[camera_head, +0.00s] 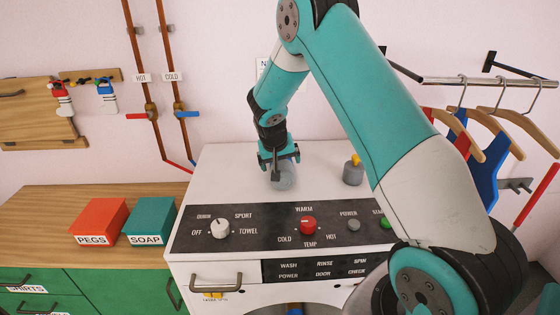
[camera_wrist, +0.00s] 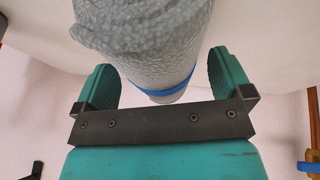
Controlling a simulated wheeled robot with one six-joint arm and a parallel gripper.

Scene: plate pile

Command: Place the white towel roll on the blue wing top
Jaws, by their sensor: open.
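The towel roll (camera_head: 285,178) is pale grey-white and stands on the white top of the washing machine (camera_head: 225,165), behind the control panel. In the wrist view the roll (camera_wrist: 150,40) shows a rough towel texture and a blue band near one end. My gripper (camera_head: 278,157) is over the roll. In the wrist view its two teal fingers (camera_wrist: 160,78) are apart, one on each side of the roll, with gaps visible. I cannot make out with certainty a blue wing top in these frames.
A grey weight-like object with a yellow top (camera_head: 353,171) stands to the right on the machine. A red PEGS box (camera_head: 101,220) and a teal SOAP box (camera_head: 150,220) sit on the wooden counter (camera_head: 50,222). A blue garment (camera_head: 485,165) hangs at the right.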

